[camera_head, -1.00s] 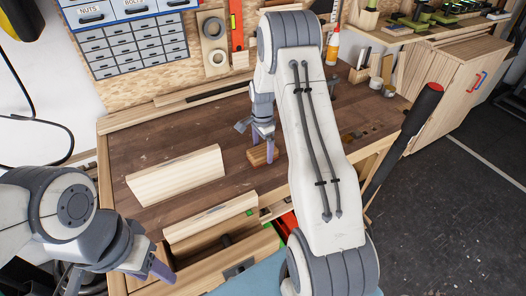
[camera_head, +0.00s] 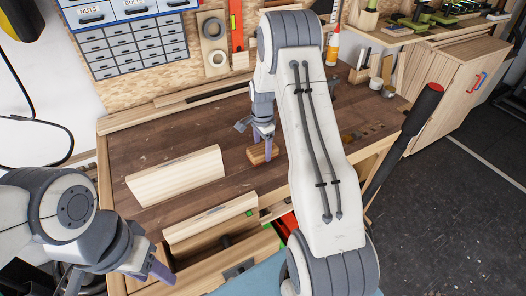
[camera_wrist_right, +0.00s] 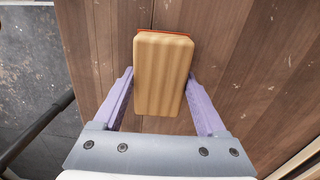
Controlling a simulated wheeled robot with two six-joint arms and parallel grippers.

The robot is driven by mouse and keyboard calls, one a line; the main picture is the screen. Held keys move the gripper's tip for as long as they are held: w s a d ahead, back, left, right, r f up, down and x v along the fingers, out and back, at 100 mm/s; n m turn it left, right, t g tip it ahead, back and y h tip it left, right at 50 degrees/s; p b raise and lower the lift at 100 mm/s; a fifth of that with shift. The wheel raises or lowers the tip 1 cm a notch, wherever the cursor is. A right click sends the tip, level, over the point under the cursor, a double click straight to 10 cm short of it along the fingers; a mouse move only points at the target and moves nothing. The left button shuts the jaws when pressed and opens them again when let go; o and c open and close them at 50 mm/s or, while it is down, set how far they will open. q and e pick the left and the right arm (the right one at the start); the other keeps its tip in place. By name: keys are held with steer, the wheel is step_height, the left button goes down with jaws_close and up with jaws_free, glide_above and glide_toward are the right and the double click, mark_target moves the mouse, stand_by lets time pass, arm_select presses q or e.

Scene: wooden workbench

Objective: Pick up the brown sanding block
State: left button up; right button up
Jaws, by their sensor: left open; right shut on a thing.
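The brown sanding block (camera_head: 257,154) lies on the workbench (camera_head: 150,145), to the right of the pale wooden board. In the right wrist view the block (camera_wrist_right: 163,75) has a ribbed tan face and a thin red-orange edge at its far end. My right gripper (camera_wrist_right: 163,88) has its purple fingers on both long sides of the block and is shut on it. In the head view my right gripper (camera_head: 262,148) is low at the bench top, and my arm partly hides it. My left gripper (camera_head: 158,270) is open and empty, at the lower left near the open drawer.
A pale wooden board (camera_head: 178,177) stands on the bench to the left of the block. An open drawer (camera_head: 225,255) is at the front. Bare bench top lies behind the board.

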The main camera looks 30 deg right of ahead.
step_height(320, 180, up, 3)
steer(key=shift+f+b, duration=0.1)
steer(key=shift+b, duration=0.35)
steer(key=s+d+r+b, duration=0.2)
steer(key=s+d+r, duration=0.4)
steer(key=s, duration=0.4)
steer(key=shift+r, duration=0.55)
